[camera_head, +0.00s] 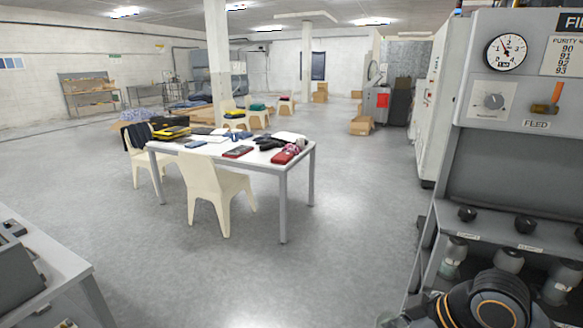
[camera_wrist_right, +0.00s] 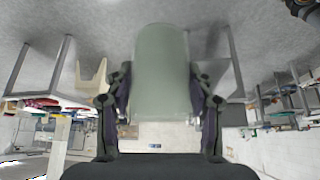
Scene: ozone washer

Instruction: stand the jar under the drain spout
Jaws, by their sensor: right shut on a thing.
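In the right wrist view, my right gripper (camera_wrist_right: 162,95) is shut on the jar (camera_wrist_right: 162,55), a pale grey-green, cloudy cylinder held between the two dark fingers. The jar is clear of any surface that I can make out. In the head view, my right arm covers the bottom right corner, and the jar in my grip cannot be made out there. The grey machine (camera_head: 515,165) stands at the right, with black knobs (camera_head: 525,224) along its shelf front. I cannot tell which part is the drain spout. My left gripper is in neither view.
Several grey-topped vessels (camera_head: 453,258) stand under the machine's shelf, close to my right arm. A white table (camera_head: 305,160) with clothes and pale chairs (camera_head: 215,190) stands mid-room. A bench (camera_head: 50,262) is at the lower left. The floor (camera_head: 330,250) between is clear.

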